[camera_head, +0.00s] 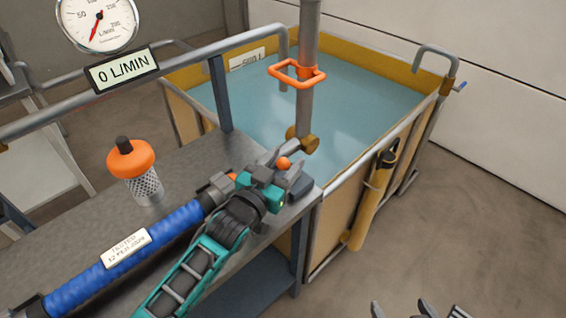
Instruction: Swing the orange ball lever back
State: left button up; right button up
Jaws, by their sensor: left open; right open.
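The orange ball (284,163) of the lever shows at the front end of my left gripper (283,152), above the bench's right end. The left gripper is teal and dark grey, and its fingers are open around or just beside the ball; I cannot tell if they touch it. The lever's arm and the fitting under it are mostly hidden by the gripper. A blue hose (80,270) with a white "TESTED" tag runs along the bench to a grey coupling (217,188) beside the gripper. My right gripper (415,308) is open and empty at the bottom edge, partly cut off.
A water-filled tank (350,265) stands behind the bench (75,217). A vertical pipe (308,40) with an orange handle (297,73) rises close behind the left gripper. An orange-topped strainer (130,160) stands on the bench. A display (122,70) reads 0 L/MIN.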

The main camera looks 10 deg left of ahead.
pick_arm(q)
jog(key=shift+c, duration=0.4)
grip_shut()
